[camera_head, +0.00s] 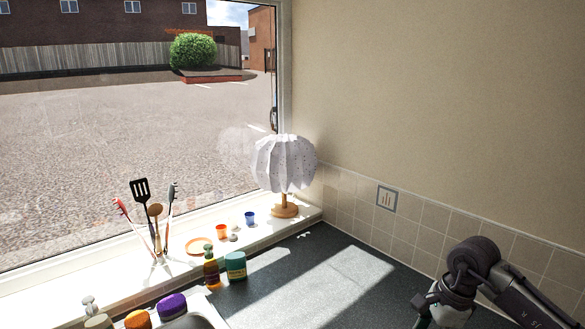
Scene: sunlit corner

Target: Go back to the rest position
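One of my arms (478,272) comes in from the lower right corner over the dark countertop (290,285). Its gripper is cut off by the bottom edge of the picture, so its fingers do not show. My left arm and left gripper are out of view. No object is seen in a gripper.
The windowsill holds a lamp with a white pleated shade (284,164), several utensils (156,215), and small cups. A bottle (211,270) and a teal container (236,265) stand by the sink edge (205,305). The counter's middle is clear. A tiled wall (425,222) bounds the right.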

